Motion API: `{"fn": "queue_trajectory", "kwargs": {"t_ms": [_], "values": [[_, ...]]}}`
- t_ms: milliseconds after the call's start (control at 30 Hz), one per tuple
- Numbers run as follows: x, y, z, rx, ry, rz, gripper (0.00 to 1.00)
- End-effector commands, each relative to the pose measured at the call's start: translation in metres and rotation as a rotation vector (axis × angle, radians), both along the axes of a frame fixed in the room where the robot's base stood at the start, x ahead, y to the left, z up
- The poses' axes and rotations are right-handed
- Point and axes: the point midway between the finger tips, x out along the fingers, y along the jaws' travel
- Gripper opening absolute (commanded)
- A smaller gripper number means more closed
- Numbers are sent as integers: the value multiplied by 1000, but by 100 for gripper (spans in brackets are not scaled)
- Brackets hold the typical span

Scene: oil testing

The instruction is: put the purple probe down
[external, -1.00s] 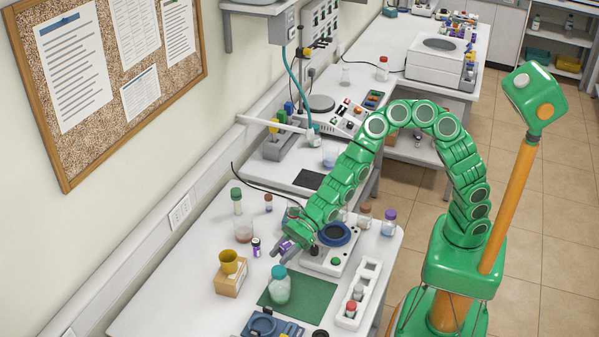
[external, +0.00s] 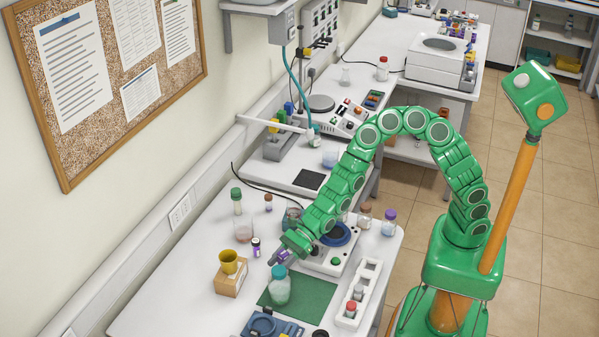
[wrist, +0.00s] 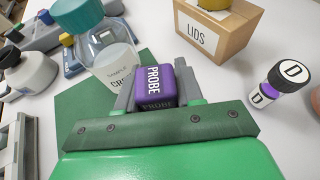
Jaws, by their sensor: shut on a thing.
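The purple probe (wrist: 153,88), a small block marked PROBE, sits between the two grey fingers of my gripper (wrist: 153,78) in the wrist view. My gripper is shut on it. In the external view my gripper (external: 279,257) points down and left above the bench, just behind the teal-capped bottle. The probe is mostly hidden by the fingers there. I cannot tell whether the probe touches the bench.
The teal-capped bottle (external: 280,289) stands on the green mat (external: 312,296), close to my gripper. A LIDS box (external: 230,282) with a yellow cup (external: 229,261) is at left. A vial marked D (wrist: 266,87) stands nearby. White bench shows between the box and vial.

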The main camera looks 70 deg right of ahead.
Motion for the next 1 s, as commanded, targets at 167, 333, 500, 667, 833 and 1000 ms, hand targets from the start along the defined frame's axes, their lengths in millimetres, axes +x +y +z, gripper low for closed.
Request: {"fn": "queue_trajectory", "kwargs": {"t_ms": [167,333,500,667,833,1000], "values": [[0,0,0,0,0,0,59],[0,0,0,0,0,0,62],[0,0,1,1,0,0,62],[-2,-7,6,1,0,-1,62],[-9,-26,16,3,-2,-4,62],[-19,-46,23,2,0,-1,62]]}}
